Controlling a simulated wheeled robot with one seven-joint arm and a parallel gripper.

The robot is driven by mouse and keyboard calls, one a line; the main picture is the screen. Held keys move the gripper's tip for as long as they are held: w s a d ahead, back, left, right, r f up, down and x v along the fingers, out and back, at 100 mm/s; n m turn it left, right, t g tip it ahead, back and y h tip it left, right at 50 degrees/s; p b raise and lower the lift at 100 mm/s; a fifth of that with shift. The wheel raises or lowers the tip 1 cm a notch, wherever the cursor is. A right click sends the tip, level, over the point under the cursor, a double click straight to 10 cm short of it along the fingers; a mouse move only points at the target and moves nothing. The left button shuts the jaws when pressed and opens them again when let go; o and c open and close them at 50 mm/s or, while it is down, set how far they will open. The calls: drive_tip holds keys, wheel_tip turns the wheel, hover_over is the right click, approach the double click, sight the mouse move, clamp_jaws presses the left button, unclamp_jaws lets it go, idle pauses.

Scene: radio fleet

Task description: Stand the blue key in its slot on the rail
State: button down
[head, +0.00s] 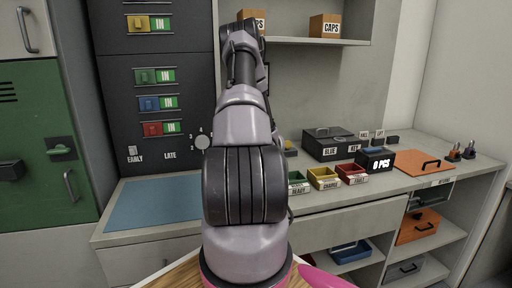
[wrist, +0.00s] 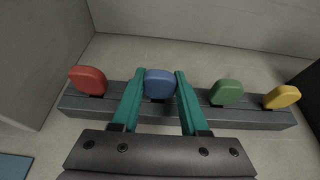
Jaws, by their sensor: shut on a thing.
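The blue key (wrist: 159,86) is between the teal fingers of my gripper (wrist: 160,76) in the wrist view, and the gripper is shut on it. It is upright over the dark rail (wrist: 255,117), in line with the other keys. I cannot tell whether its foot is fully down in the slot. A red key (wrist: 87,80) stands on the rail to its left. A green key (wrist: 226,93) and a yellow key (wrist: 281,97) stand to its right. In the head view my arm hides the gripper and most of the rail area.
A blue mat (head: 153,204) lies bare at left. A wall stands close behind the rail.

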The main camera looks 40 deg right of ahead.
drive_tip(key=shift+f, duration=0.15)
drive_tip(key=shift+c, duration=1.7)
unclamp_jaws()
drive_tip(key=v, duration=1.1)
drive_tip(key=shift+a+f, duration=0.1)
